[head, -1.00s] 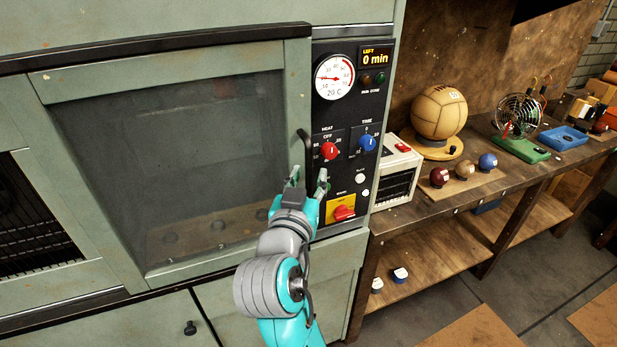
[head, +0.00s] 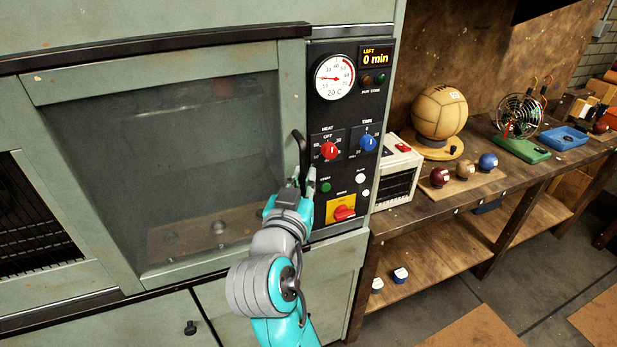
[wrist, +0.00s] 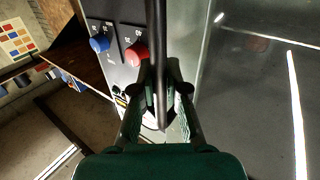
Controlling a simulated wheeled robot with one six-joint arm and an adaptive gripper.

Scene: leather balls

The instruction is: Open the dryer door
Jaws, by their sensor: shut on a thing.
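The dryer door (head: 60,88) is a grey-green frame around a dark window (head: 180,150) in the head view. It stands shut or very nearly shut; I cannot tell whether there is a narrow gap at its right edge. The black upright bar handle (head: 302,148) is on the door's right side, beside the control panel. My gripper (head: 298,188) is shut on the handle's lower part. In the wrist view the dark handle (wrist: 157,45) runs down between the two fingers of my gripper (wrist: 162,78). My gripper hides the handle's lower end in the head view.
The control panel (head: 322,120) with red and blue knobs is close right of my gripper. A wooden bench (head: 425,210) at the right bears a small white device (head: 400,165), a leather ball (head: 440,110) and smaller balls. The floor (head: 440,305) shows at the lower right.

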